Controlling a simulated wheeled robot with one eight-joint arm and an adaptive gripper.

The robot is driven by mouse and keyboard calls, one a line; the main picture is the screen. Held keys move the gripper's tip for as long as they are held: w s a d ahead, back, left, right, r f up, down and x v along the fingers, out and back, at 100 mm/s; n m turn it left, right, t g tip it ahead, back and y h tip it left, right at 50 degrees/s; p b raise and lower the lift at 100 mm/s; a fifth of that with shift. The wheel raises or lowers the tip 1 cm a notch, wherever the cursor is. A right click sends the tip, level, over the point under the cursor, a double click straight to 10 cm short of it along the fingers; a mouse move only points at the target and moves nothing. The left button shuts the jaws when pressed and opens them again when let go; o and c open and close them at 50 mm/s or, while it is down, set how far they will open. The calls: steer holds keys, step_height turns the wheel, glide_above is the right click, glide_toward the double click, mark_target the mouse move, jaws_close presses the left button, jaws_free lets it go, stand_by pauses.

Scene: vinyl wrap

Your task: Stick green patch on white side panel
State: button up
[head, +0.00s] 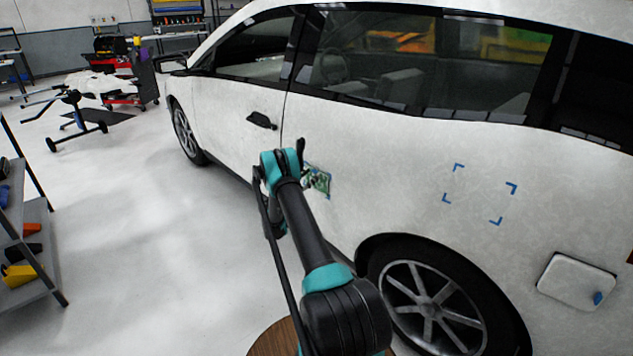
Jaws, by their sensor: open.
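The green patch (319,181) is a small patterned sheet, seen against the white car's rear door, just right of my wrist. My gripper (306,168) is open beside the patch's upper left edge and is partly hidden by my own arm. I cannot tell whether the patch touches the door or the gripper. The white side panel (425,160) is the car's side. Blue corner marks (480,193) outline a bare square on it, above and right of the rear wheel, well right of the patch.
The rear wheel (430,305) is close to my arm. A white fuel-flap-like cover (577,280) with a blue piece is at the lower right. A shelf (35,240) with bins stands at the left. The floor between the shelf and car is clear.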

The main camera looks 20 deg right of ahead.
steer(key=v, duration=1.1)
stand_by(0.3)
step_height(320, 180, up, 9)
steer(key=s+d+n+g+y, duration=0.2)
steer(key=d+n+y, duration=0.1)
steer(key=y, duration=0.1)
steer(key=s+a+r+n+g+y, duration=0.1)
steer(key=s+r+n+y, duration=0.35)
steer(key=s, duration=0.65)
steer(key=s+a+n+y, duration=0.2)
steer(key=s+a+y, duration=0.2)
steer(key=s, duration=0.7)
steer(key=s+a+n+y, duration=0.2)
steer(key=s+a, duration=0.5)
steer(key=s, duration=0.5)
steer(key=s+a+n+y, duration=0.2)
steer(key=s+a+y, duration=0.3)
steer(key=s, duration=0.6)
steer(key=shift+s+a+f+g+y, duration=0.3)
steer(key=shift+a+f+y, duration=0.05)
steer(key=shift+a+f, duration=0.15)
